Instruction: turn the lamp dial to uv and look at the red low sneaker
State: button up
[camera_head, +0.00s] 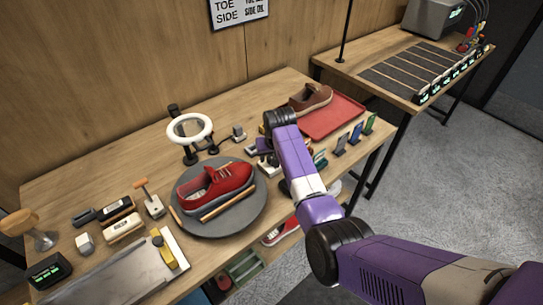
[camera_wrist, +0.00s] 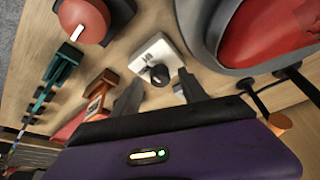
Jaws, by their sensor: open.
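The red low sneaker (camera_head: 215,182) sits on a round grey turntable (camera_head: 250,212) in the head view, beside a wooden stick. In the wrist view the sneaker's red upper (camera_wrist: 268,30) fills the top right. A white ring lamp (camera_head: 190,128) stands behind the turntable. A black dial knob (camera_wrist: 159,75) on a small white plate (camera_wrist: 150,50) shows in the wrist view. My gripper (camera_wrist: 158,80) is open, its two dark fingers on either side of the knob in the picture; contact cannot be told. In the head view my arm largely hides the fingers.
A brown shoe (camera_head: 311,98) lies on a red tray (camera_head: 335,118) behind my arm. Several small upright coloured items (camera_head: 355,133) stand at the right table edge. Brushes, blocks and a metal plate (camera_head: 110,275) crowd the left. Dark cables (camera_wrist: 290,78) run near the turntable.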

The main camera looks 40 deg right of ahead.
jog(key=shift+w+d+f, duration=0.1)
jog(key=shift+w+f, duration=0.1)
jog(key=shift+f, duration=0.25)
grip_shut()
